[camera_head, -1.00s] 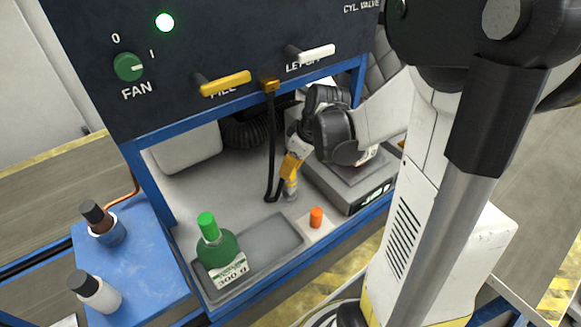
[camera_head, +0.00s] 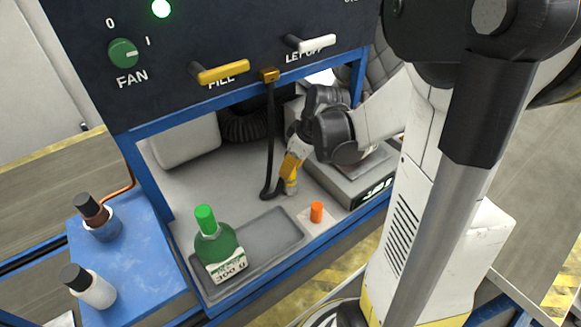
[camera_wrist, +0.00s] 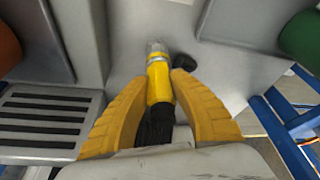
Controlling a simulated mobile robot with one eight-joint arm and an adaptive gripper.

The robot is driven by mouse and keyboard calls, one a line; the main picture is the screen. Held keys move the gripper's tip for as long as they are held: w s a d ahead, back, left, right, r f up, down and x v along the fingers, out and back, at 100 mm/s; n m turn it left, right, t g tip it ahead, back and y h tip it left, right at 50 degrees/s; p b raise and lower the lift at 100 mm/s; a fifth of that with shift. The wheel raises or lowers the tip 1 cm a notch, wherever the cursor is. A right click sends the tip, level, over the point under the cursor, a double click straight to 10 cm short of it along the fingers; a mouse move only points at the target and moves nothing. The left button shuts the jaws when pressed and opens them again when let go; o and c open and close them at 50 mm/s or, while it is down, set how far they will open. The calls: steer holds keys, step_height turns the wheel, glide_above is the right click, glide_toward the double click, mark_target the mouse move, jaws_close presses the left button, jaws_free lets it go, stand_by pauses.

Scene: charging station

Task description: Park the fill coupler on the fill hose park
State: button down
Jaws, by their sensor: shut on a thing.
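The fill coupler (camera_wrist: 160,82) is a yellow sleeve with a silver end and a black ribbed hose tail. It lies between the yellow fingers of my gripper (camera_wrist: 161,85) in the wrist view, and the gripper is shut on it. In the head view my gripper (camera_head: 291,168) holds the coupler (camera_head: 291,187) low over the grey bench, close to its surface. The black hose (camera_head: 270,140) hangs from a brass fitting under the panel and loops to the coupler. I cannot make out the fill hose park apart from the coupler's silver end.
A green-capped bottle (camera_head: 219,262) stands on a grey tray (camera_head: 268,240). An orange cap (camera_head: 317,212) stands beside the tray. A scale (camera_head: 352,186) sits right of my gripper. The FILL lever (camera_head: 222,72) and dark panel overhang the bench. Blue frame rails edge it.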

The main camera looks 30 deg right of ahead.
steer(key=c, duration=1.2)
jaws_free()
steer(key=v, duration=1.2)
steer(key=shift+a, duration=0.1)
